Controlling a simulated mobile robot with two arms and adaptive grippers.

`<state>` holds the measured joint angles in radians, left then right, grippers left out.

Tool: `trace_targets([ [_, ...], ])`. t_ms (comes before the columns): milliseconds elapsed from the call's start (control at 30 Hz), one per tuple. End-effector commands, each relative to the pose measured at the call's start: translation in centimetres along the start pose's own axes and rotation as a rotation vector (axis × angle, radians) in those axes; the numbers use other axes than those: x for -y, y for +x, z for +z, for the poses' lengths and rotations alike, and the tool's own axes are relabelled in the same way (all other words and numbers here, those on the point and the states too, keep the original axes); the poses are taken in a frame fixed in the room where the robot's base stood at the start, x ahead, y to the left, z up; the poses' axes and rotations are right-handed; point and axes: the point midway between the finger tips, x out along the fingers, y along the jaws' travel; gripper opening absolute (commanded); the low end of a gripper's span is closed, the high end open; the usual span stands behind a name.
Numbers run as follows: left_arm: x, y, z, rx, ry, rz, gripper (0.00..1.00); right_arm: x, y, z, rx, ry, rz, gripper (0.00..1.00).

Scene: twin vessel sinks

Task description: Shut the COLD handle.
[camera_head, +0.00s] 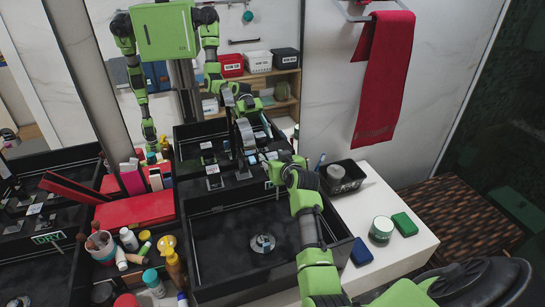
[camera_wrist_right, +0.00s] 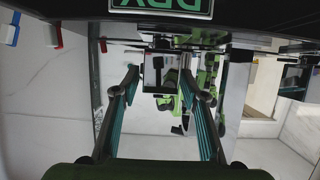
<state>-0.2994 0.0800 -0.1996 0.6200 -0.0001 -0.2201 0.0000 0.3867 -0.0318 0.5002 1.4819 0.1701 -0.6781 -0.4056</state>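My right gripper (camera_head: 268,162) is at the sink's back edge, just right of the faucet. The right wrist view shows its two fingers (camera_wrist_right: 160,105) wide apart, with nothing visibly held. My left gripper shows at most as a small mirror reflection.
A mirror behind the sinks reflects me. Bottles (camera_head: 173,265) and a red box (camera_head: 135,210) crowd the left. A red towel (camera_head: 385,75) hangs at the back.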

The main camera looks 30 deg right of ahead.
Motion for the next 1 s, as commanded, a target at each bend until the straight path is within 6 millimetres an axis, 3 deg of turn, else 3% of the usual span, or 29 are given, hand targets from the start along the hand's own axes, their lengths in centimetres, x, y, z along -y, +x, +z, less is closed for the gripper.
trace_targets([
  [467, 0.1, 0.0, 0.2, 0.002, 0.001, -0.001, 0.44, 0.0, -0.7, 0.0, -0.001, -0.001, -0.001, 0.44],
  [1000, 0.0, 0.0, 0.1, 0.0, 0.0, 0.0, 0.44, 0.0, -9.4, 0.1, 0.0, -0.002, 0.0, 0.44],
])
